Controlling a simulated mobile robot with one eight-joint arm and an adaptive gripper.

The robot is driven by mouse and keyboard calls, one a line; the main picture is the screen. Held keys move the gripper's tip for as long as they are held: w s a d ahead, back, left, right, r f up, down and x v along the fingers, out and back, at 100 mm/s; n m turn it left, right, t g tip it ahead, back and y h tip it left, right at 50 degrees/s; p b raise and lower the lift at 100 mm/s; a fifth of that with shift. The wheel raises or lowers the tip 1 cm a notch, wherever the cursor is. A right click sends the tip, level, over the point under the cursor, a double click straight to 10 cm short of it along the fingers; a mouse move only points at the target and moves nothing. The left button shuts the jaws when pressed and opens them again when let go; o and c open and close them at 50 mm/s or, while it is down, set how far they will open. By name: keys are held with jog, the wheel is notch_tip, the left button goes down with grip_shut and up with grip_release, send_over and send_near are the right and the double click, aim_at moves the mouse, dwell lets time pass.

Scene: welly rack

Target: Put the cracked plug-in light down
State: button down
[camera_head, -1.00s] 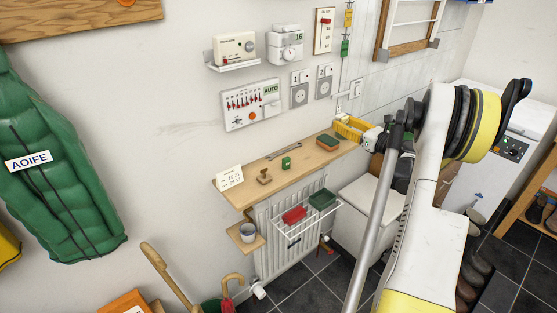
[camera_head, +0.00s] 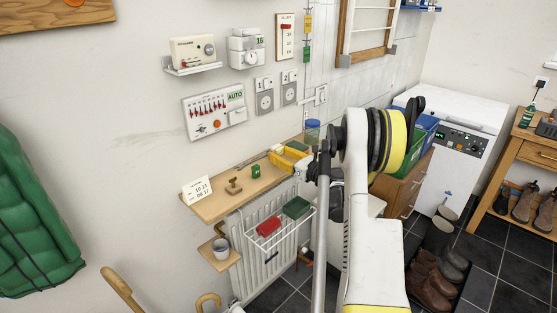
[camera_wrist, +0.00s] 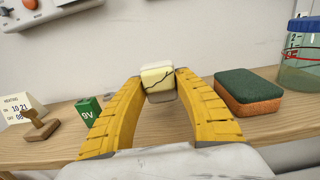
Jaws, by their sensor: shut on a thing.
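The cracked plug-in light (camera_wrist: 158,77) is a small cream block with a dark jagged crack across its face and a greyish lower edge. My gripper (camera_wrist: 160,84) has its two yellow fingers shut on its left and right sides. In the wrist view the light is over the shelf top (camera_wrist: 150,124) with the wall behind. I cannot tell whether it touches the wood.
A green-and-orange sponge (camera_wrist: 249,90) lies close right of my fingers, with a blue-lidded jar (camera_wrist: 302,58) beyond. A green 9V battery (camera_wrist: 90,110), a wooden stamp (camera_wrist: 40,130) and a date card (camera_wrist: 16,108) stand left. Bare wood shows between the fingers. A radiator rack (camera_head: 280,225) hangs below.

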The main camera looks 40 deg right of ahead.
jog(key=shift+f, duration=0.3)
jog(key=shift+f, duration=0.1)
jog(key=shift+f+b, duration=0.55)
jog(key=c, duration=1)
grip_release()
jog(key=shift+o, duration=0.2)
jog(key=shift+r, duration=0.1)
